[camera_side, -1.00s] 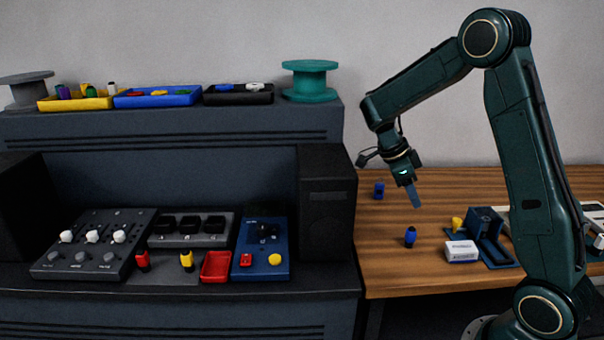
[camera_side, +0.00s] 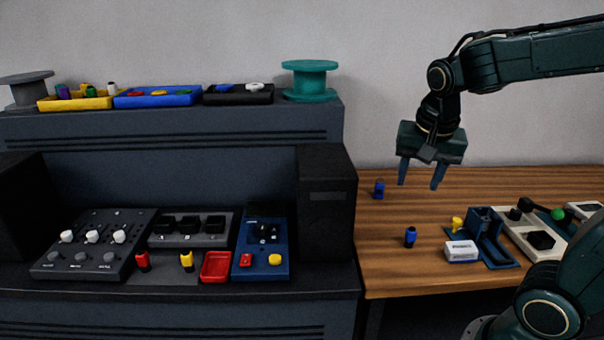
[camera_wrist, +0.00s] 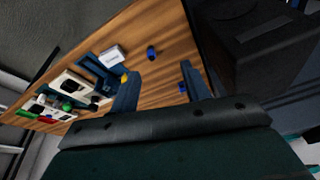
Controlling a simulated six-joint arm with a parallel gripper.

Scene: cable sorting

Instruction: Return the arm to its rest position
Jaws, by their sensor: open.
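My gripper (camera_side: 420,182) hangs above the back of the wooden table, its two fingers spread apart with nothing between them. In the wrist view my gripper (camera_wrist: 165,92) also shows open and empty over the table. My arm reaches in from the upper right of the side view. A blue connector (camera_side: 379,189) stands on the table below and left of the fingers. Another blue connector (camera_side: 410,237) stands nearer the front edge. Both are apart from the gripper.
The wooden table (camera_side: 385,275) holds a white box (camera_side: 461,251), a yellow connector (camera_side: 457,224), a dark blue holder (camera_side: 486,222) and a pale panel (camera_side: 525,237). A black speaker (camera_side: 327,215) stands left. A teal spool (camera_side: 310,80) sits on the shelf. Air around the gripper is clear.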

